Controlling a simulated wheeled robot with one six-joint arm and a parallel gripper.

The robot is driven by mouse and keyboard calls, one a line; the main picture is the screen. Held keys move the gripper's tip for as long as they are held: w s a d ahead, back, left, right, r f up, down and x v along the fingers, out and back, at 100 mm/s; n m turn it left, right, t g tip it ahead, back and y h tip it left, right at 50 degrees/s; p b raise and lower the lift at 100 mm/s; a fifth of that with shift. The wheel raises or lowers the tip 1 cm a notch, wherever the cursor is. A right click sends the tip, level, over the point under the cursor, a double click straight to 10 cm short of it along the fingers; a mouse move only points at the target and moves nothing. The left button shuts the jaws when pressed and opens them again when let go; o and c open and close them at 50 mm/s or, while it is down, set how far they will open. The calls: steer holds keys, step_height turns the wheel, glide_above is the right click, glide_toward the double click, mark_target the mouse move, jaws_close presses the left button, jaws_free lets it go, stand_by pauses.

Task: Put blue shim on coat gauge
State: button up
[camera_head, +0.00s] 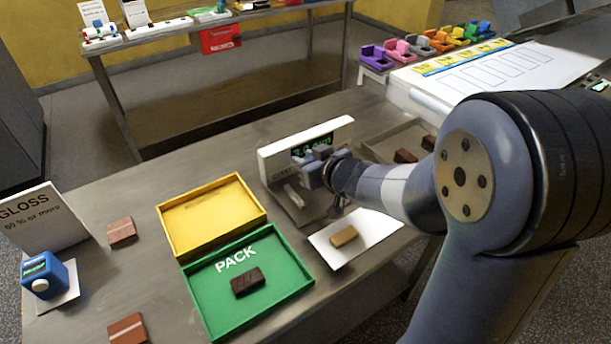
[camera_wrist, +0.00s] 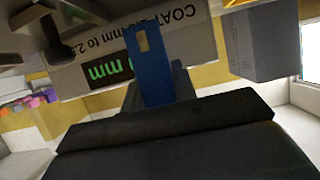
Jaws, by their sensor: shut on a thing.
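The coat gauge (camera_head: 272,168) is a white box with a green-lit display, standing on the bench in the middle of the head view. Its printed face shows upside down in the wrist view (camera_wrist: 195,45). My gripper (camera_head: 314,168) is right in front of the gauge's face and covers part of its display. In the wrist view my gripper (camera_wrist: 155,92) is shut on the blue shim (camera_wrist: 150,68), a flat blue strip with a small slot near its far end. In the head view I cannot pick out the shim from the fingers. Whether it touches the gauge is unclear.
A yellow tray (camera_head: 169,223) and a green PACK tray (camera_head: 202,306) with a dark chocolate stand left of the gauge. A tan bar (camera_head: 344,236) lies on a white sheet (camera_head: 378,224) in front. A metal tray (camera_head: 383,153) with chocolates is behind my arm.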

steer(key=shift+f+b, duration=0.4)
steer(key=shift+f, duration=1.35)
steer(key=shift+f, duration=0.15)
steer(key=o, duration=0.9)
steer(key=shift+o, duration=0.2)
steer(key=shift+d+r, duration=0.1)
steer(key=shift+r, duration=0.2)
steer(key=p+v, duration=0.3)
steer(key=v, duration=0.8)
steer(key=shift+s+d, duration=0.2)
steer(key=shift+s, duration=0.2)
